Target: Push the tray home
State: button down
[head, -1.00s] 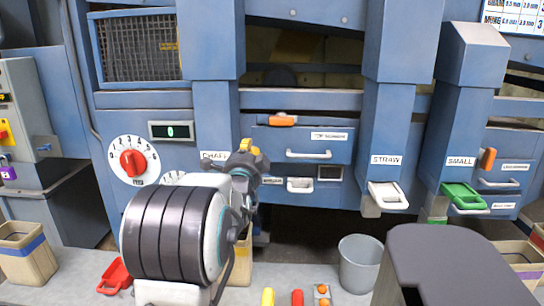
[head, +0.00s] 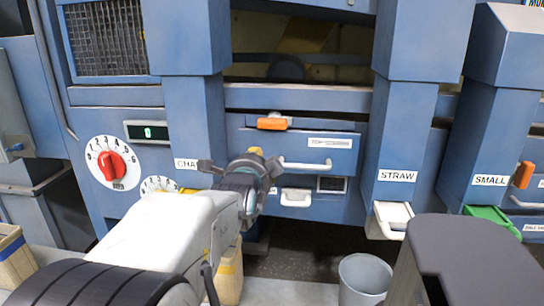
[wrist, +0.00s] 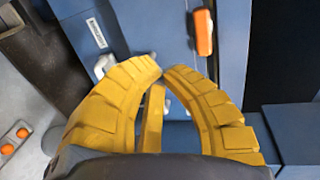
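The tray is a blue drawer (head: 345,150) with a white bar handle (head: 305,165) and a small label, in the middle of the machine in the head view. How far it stands out is hard to tell. An orange latch (head: 271,124) sits at its top left and also shows in the wrist view (wrist: 203,32). My gripper (head: 256,158) is in front of the tray's left part, left of the handle. In the wrist view its yellow fingers (wrist: 162,70) have their tips together, with no object seen between them. The handle (wrist: 104,66) is partly hidden behind the left finger. Contact cannot be told.
A STRAW chute (head: 400,130) and a SMALL chute (head: 500,130) stand to the right; another chute (head: 190,110) stands to the left. A smaller drawer with a white handle (head: 296,198) lies below. A grey bucket (head: 364,278) stands on the floor.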

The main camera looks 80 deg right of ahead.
jog(key=w+d+f+y+b, duration=0.1)
jog(key=d+f+b, duration=0.2)
jog(key=d, duration=0.9)
jog(key=shift+d+f, duration=0.4)
jog(key=shift+f, duration=0.7)
